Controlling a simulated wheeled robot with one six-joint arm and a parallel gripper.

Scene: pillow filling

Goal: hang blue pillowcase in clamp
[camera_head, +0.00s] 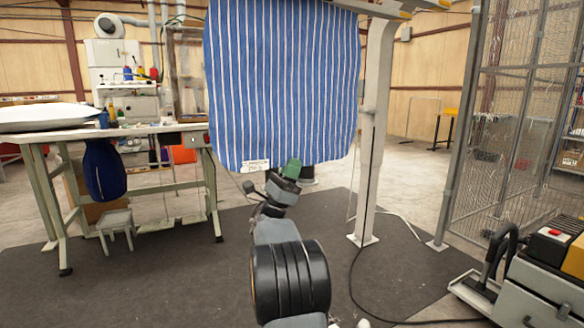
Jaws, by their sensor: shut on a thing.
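The blue pillowcase (283,80) with white stripes hangs spread out and upright in front of me. Its top runs out of the picture, and a small white label (256,165) shows at its lower edge. The clamp cannot be made out. A pale frame with a top beam (385,10) and a post (376,130) stands at the right edge of the cloth, its beam reaching behind or above the cloth's top.
A work table (60,133) with a white pillow (45,117) stands at left, and a dark blue bag (104,170) hangs at its front. A stool (116,225) is under it. A mesh cage (515,130) and a grey machine (545,275) stand at right. Cables lie on the dark mat.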

